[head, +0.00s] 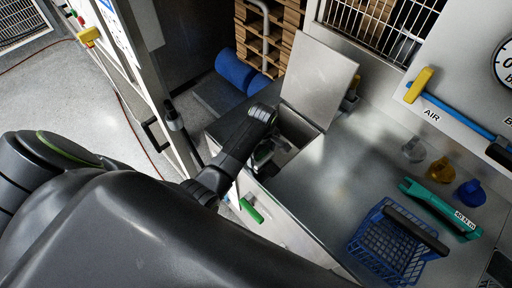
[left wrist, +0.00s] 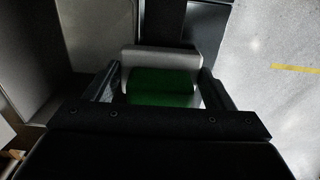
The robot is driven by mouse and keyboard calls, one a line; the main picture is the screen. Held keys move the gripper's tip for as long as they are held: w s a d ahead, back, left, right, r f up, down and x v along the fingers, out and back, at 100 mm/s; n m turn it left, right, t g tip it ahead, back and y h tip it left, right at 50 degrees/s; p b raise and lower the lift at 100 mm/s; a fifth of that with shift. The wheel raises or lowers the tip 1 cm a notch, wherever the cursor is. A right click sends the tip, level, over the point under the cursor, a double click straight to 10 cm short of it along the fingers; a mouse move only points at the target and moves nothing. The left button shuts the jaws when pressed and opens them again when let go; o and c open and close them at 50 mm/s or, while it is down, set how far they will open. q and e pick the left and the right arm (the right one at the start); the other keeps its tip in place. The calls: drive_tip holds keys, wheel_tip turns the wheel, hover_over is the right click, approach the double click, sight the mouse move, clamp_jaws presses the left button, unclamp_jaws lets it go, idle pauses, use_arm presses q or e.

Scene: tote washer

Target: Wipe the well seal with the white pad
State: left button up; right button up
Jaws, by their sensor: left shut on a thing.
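My left gripper (head: 262,150) reaches down into the open well (head: 299,130) in the steel counter, and its arm hides part of the opening. The well's square lid (head: 318,80) stands raised behind it. In the left wrist view the fingers of my left gripper (left wrist: 160,84) are closed on a block with a pale top and a green face, which looks like the white pad (left wrist: 158,57). The well is dim, so I cannot make out the seal or tell whether the pad touches it. My right gripper is not in view.
On the counter (head: 335,185) to the right are a blue basket (head: 372,240), a teal tool (head: 437,207) and several small clear, yellow and blue pieces. A yellow-handled air valve (head: 418,85) is on the wall. The counter between well and basket is clear.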

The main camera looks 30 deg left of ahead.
use_arm(q)
drive_tip(key=shift+s+d, duration=0.35)
drive_tip(key=shift+d, duration=0.55)
drive_tip(key=shift+a, duration=0.1)
drive_tip(key=shift+w+r, duration=0.1)
drive_tip(key=shift+r, duration=3.4)
drive_tip(key=shift+f, duration=0.1)
